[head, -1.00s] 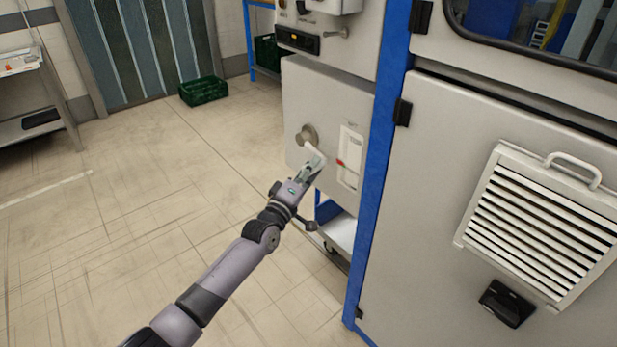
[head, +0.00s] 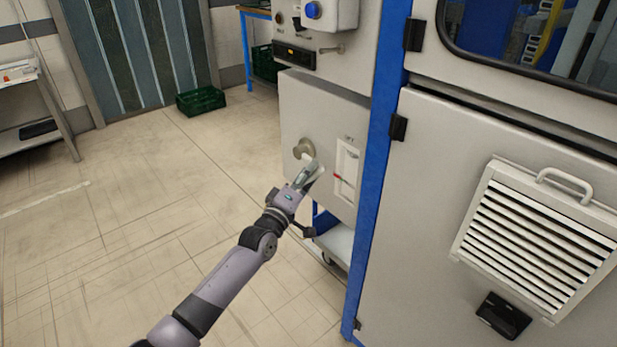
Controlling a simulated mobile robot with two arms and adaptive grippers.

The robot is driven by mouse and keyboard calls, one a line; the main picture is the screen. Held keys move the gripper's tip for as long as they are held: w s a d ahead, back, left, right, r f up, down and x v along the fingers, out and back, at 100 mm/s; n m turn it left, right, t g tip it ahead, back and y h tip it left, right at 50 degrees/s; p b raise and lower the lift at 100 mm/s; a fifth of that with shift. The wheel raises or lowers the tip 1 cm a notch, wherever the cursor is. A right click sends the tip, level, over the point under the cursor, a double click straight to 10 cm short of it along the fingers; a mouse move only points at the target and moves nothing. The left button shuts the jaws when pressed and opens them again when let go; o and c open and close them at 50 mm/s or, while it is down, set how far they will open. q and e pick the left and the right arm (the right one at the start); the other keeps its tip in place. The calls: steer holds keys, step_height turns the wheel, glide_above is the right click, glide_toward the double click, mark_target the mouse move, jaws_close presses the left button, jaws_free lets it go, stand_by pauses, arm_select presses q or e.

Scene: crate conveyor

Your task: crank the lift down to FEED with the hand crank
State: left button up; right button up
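The hand crank's round hub (head: 304,148) sticks out of a grey panel (head: 300,105) on the machine's side. Its arm runs down to the right from the hub, and my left gripper (head: 308,176) covers its outer part. The gripper's fingers are at the crank's handle; whether they are closed on it is too small to tell. To the right of the crank is a white upright lift scale (head: 346,165) with a red pointer mark (head: 338,177) at about its lower middle. The scale's lettering is not legible. My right gripper is not in view.
A blue machine post (head: 375,180) stands right of the panel, beside a large grey door with a louvred vent (head: 535,240). A low cart (head: 335,243) is under the panel. A green crate (head: 201,100) lies on the floor behind. The floor at left is clear.

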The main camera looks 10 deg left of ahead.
arm_select(q)
steer(key=shift+o, duration=1.2)
steer(key=shift+r, duration=0.1)
steer(key=shift+o, duration=0.3)
steer(key=shift+f, duration=0.2)
steer(key=shift+s, duration=0.1)
steer(key=shift+s+a+f, duration=0.1)
steer(key=shift+s+f, duration=0.05)
steer(key=shift+s, duration=0.1)
steer(key=v, duration=1.1)
steer(key=shift+s, duration=0.2)
